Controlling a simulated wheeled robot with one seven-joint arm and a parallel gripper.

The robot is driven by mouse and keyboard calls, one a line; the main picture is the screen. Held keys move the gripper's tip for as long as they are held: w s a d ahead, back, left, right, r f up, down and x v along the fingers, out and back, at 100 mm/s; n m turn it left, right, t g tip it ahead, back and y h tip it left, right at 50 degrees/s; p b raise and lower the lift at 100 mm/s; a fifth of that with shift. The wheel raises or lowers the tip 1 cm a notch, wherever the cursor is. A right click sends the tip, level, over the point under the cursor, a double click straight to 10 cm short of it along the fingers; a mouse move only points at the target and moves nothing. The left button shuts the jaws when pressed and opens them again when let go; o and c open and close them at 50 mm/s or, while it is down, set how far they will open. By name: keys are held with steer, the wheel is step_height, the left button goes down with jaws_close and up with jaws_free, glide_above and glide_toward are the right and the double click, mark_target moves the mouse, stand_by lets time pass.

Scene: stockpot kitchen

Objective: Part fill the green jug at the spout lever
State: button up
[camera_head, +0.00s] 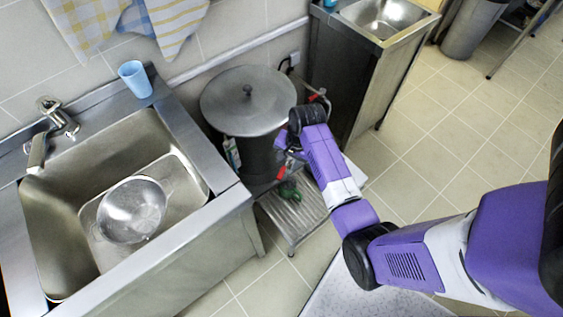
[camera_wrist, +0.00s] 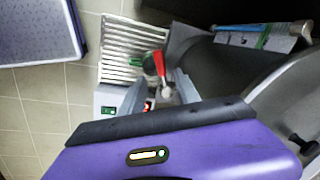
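The green jug (camera_head: 289,191) stands on a slatted metal stand (camera_head: 298,217) at the foot of the big stockpot (camera_head: 256,152). In the wrist view the jug (camera_wrist: 149,66) is partly hidden behind a red lever (camera_wrist: 160,62). The lever is at the spout, low on the pot's side. My gripper (camera_wrist: 161,92) points down towards the lever and jug, its two fingers apart. Parts of the spout show between the fingers; I cannot tell whether a finger touches the lever. How full the jug is does not show.
A steel sink (camera_head: 60,190) holding a colander (camera_head: 131,210) stands left, with a blue cup (camera_head: 135,79) on its back edge. A steel cabinet (camera_head: 345,75) stands behind right of the pot.

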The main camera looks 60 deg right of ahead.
mark_target(282, 172)
steer(key=shift+w+a+f+b, duration=0.15)
steer(key=shift+w+f, duration=0.1)
steer(key=shift+f, duration=1)
steer(key=shift+w+f+b, duration=0.15)
steer(key=shift+w+f, duration=0.15)
steer(key=shift+f, duration=1)
steer(key=shift+w+a+f+b, duration=0.15)
steer(key=shift+w+f, duration=0.1)
steer(key=shift+f, duration=1)
steer(key=shift+d, duration=0.1)
steer(key=shift+c, duration=0.5)
jaws_close()
